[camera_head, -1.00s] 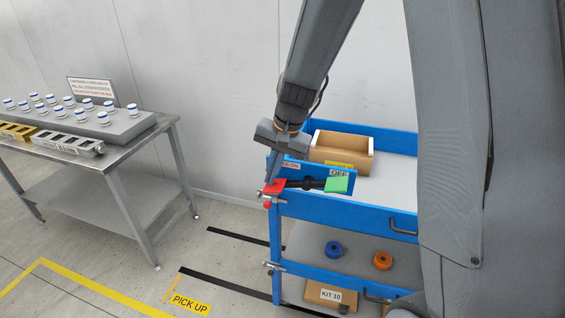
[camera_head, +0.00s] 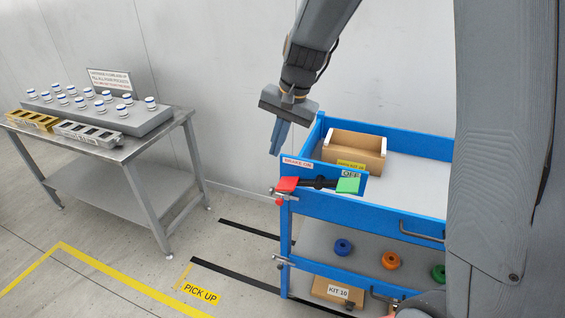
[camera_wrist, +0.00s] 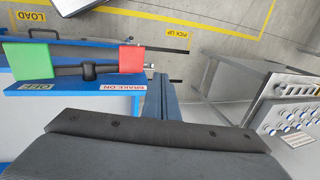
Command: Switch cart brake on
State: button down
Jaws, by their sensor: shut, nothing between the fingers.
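The blue cart (camera_head: 370,209) carries a rocker pedal with a red end (camera_head: 287,184) on the left and a green end (camera_head: 348,185) on the right. A black pivot (camera_head: 319,182) joins them. A BRAKE ON label (camera_head: 297,162) is above the red end and an OFF label (camera_head: 352,174) above the green end. My gripper (camera_head: 274,152) is shut and empty, up and left of the red end and apart from it. In the wrist view the fingers (camera_wrist: 163,82) are beside the red end (camera_wrist: 131,59); the green end (camera_wrist: 27,61) looks larger there.
A wooden box (camera_head: 354,152) sits on the cart's top, with coloured rings (camera_head: 391,260) on the shelf below. A metal table (camera_head: 140,146) with several vials stands left. Floor is clear between them, with a PICK UP mark (camera_head: 200,294).

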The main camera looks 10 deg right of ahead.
jog(key=shift+w+a+r+b, duration=0.1)
jog(key=shift+a+r+b, duration=0.1)
jog(key=shift+r, duration=0.65)
jog(key=shift+w+a+r+b, duration=0.15)
jog(key=shift+a+r, duration=0.05)
jog(key=shift+r, duration=0.65)
jog(key=shift+w+a+r+b, duration=0.1)
jog(key=shift+a+r+b, duration=0.1)
jog(key=shift+r, duration=0.65)
jog(key=s+d+f+n+h+b, duration=0.1)
jog(key=s+d+f+n, duration=0.2)
jog(key=s, duration=0.6)
jog(key=s+d+f+n+h+b, duration=0.1)
jog(key=s+d+f+n, duration=0.2)
jog(key=s+d+f, duration=0.5)
notch_tip(320, 180, down, 2)
jog(key=shift+s+f+h, duration=0.15)
jog(key=shift+s+h, duration=0.15)
jog(key=shift+s, duration=0.55)
jog(key=shift+d, duration=0.1)
